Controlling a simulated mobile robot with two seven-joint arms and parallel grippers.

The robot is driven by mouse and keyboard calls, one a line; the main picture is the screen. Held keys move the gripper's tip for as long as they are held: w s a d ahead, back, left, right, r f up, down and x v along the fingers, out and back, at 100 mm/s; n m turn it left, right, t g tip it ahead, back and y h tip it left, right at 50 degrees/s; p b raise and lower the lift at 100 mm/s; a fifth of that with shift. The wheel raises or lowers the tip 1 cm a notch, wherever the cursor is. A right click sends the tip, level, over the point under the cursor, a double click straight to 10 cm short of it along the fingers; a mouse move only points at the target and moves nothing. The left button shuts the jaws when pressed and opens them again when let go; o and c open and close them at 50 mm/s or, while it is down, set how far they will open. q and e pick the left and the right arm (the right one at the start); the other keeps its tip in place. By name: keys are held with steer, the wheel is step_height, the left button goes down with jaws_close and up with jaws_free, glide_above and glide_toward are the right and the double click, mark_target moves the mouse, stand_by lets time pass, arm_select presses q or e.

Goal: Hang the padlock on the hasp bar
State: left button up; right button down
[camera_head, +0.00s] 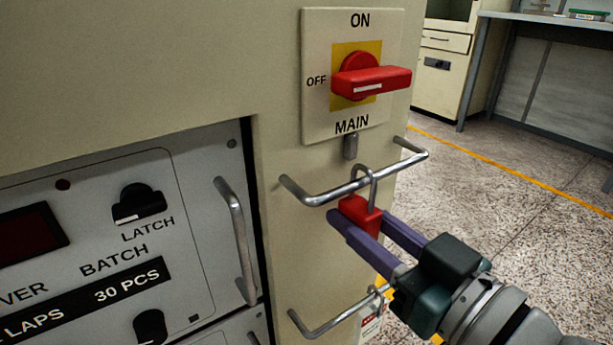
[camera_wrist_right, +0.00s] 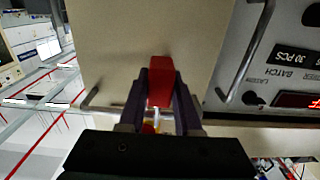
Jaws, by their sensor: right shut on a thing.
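The red padlock (camera_head: 360,212) is held in my right gripper (camera_head: 372,226), whose purple fingers are shut on its body. Its grey shackle (camera_head: 373,185) points up and overlaps the upper metal bar (camera_head: 320,198) below the main switch. I cannot tell for certain whether the shackle loops around the bar or only crosses it in the picture. In the right wrist view the red padlock body (camera_wrist_right: 160,82) sits between the two fingers, against the beige panel; the shackle is hidden there. My left gripper is not in view.
The red main switch (camera_head: 370,80) is above the bar, with a small grey stub (camera_head: 350,146) under its plate. A lower metal bar (camera_head: 318,330) carries a ring and a tag (camera_head: 370,328). A handle (camera_head: 236,240) stands out at left. Open floor lies to the right.

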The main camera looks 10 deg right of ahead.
steer(key=c, duration=0.5)
jaws_free()
steer(key=shift+s, duration=0.15)
steer(key=p+v, duration=0.3)
steer(key=v, duration=0.7)
step_height(320, 180, up, 17)
steer(key=m+g+h+p, duration=0.1)
steer(key=g+h+p, duration=0.4)
steer(key=p, duration=1.6)
steer(key=s+d+r+m+g+h+p, duration=0.1)
steer(key=s+r+g+p, duration=0.35)
steer(key=r+p, duration=0.6)
steer(key=s+r+g+p, duration=0.4)
steer(key=s+r+p, duration=0.2)
steer(key=r+p, duration=1.5)
steer(key=r, duration=0.1)
steer(key=r+p, duration=2.4)
steer(key=r, duration=0.1)
steer(key=shift+s+d, duration=0.25)
steer(key=shift+s, duration=0.1)
